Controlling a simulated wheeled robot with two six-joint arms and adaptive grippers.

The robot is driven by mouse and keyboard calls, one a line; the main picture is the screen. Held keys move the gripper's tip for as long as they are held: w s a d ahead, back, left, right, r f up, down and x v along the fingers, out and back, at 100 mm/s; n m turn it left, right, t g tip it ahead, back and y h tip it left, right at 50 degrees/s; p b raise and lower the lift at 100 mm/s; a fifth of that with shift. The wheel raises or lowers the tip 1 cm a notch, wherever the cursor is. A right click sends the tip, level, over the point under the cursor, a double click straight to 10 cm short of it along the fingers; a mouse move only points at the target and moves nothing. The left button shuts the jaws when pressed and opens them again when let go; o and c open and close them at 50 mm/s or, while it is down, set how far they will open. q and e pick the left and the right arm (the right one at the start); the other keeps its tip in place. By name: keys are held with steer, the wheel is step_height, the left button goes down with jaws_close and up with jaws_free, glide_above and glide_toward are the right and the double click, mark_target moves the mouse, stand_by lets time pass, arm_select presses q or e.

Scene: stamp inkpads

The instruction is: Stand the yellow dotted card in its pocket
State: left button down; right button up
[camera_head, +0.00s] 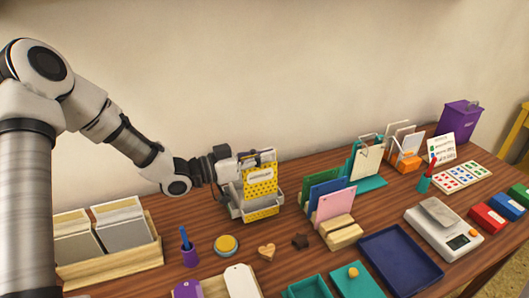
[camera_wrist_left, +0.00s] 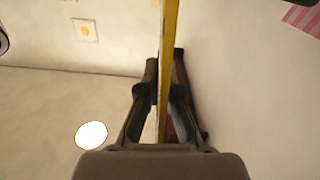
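The yellow dotted card (camera_head: 261,187) is upright and carries a pale label near its top. My left gripper (camera_head: 238,164) is at the card's upper left edge. In the left wrist view my left gripper (camera_wrist_left: 165,95) has its fingers closed on both sides of the card (camera_wrist_left: 169,50), which shows edge-on as a yellow strip. My right gripper is not in view.
A wooden rack (camera_head: 341,234) with green, blue and pink cards stands to the right. A wooden box (camera_head: 150,256) of grey and tan cards stands at the left.

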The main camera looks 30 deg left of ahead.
mark_target(264, 177)
arm_select(q)
steer(key=shift+w+a, duration=0.1)
steer(key=shift+f+b, duration=2.25)
steer(key=shift+f, duration=1.15)
steer(key=c, duration=1.2)
jaws_free()
steer(key=shift+c, duration=0.2)
step_height(264, 177, up, 6)
steer(key=p, duration=0.5)
steer(key=shift+r, duration=0.1)
